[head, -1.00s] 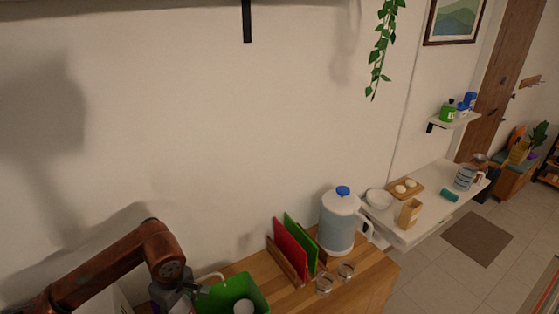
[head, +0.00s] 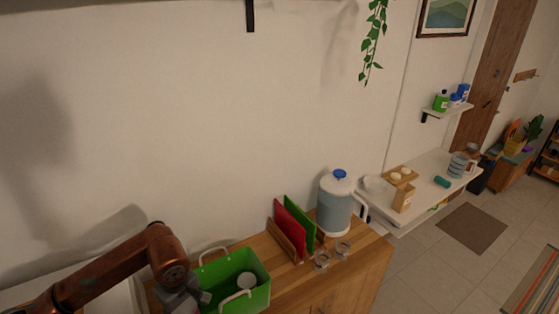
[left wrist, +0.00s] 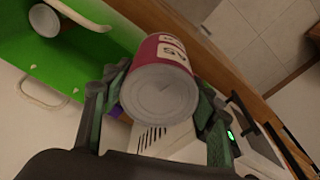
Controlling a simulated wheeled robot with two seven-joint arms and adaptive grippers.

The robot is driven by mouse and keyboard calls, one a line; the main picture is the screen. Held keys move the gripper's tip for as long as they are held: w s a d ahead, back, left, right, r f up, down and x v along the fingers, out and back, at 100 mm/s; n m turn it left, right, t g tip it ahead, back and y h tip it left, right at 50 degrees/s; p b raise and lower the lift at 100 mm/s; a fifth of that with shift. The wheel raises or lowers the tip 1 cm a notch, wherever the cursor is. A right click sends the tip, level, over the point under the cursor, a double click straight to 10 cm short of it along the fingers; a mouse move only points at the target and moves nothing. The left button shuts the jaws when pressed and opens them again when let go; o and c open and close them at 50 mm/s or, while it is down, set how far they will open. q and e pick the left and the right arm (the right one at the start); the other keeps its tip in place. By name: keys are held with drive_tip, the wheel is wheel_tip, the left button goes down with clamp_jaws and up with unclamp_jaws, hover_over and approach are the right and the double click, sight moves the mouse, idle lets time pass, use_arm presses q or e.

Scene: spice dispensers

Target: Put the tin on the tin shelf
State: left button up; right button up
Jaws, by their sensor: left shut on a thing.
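A tin (left wrist: 160,85) with a magenta label and a bare metal end is clamped between the two fingers of my left gripper (left wrist: 157,112) in the left wrist view. In the head view the left gripper (head: 188,298) is at the lower left, beside the green bin, and the tin is not clearly seen there. A small white wall shelf (head: 446,112) at the right carries green and blue containers. A dark bracket (head: 249,15) hangs under another shelf at the top edge. Which one is the tin shelf I cannot tell. My right gripper is not in view.
The green bin (head: 262,296) has white handles and a pale round item (head: 246,281) inside. Red (head: 290,228) and green boards stand in a rack, near glass jars (head: 322,260) and a large jug (head: 337,205). A white table (head: 385,217) beyond holds several items.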

use_arm(q)
drive_tip(key=f+m, duration=0.1)
drive_tip(key=d+f+m+b, duration=0.1)
drive_tip(key=s+f+m, duration=0.1)
drive_tip(key=shift+d, duration=0.25)
drive_tip(key=s+d+f+m+h+b, duration=0.1)
drive_tip(key=d+f+m+b, duration=0.2)
drive_tip(key=f+m, duration=0.3)
drive_tip(key=shift+s+d+f+m+t, duration=0.15)
drive_tip(key=shift+d+f+m+t, duration=0.2)
drive_tip(key=shift+m, duration=0.55)
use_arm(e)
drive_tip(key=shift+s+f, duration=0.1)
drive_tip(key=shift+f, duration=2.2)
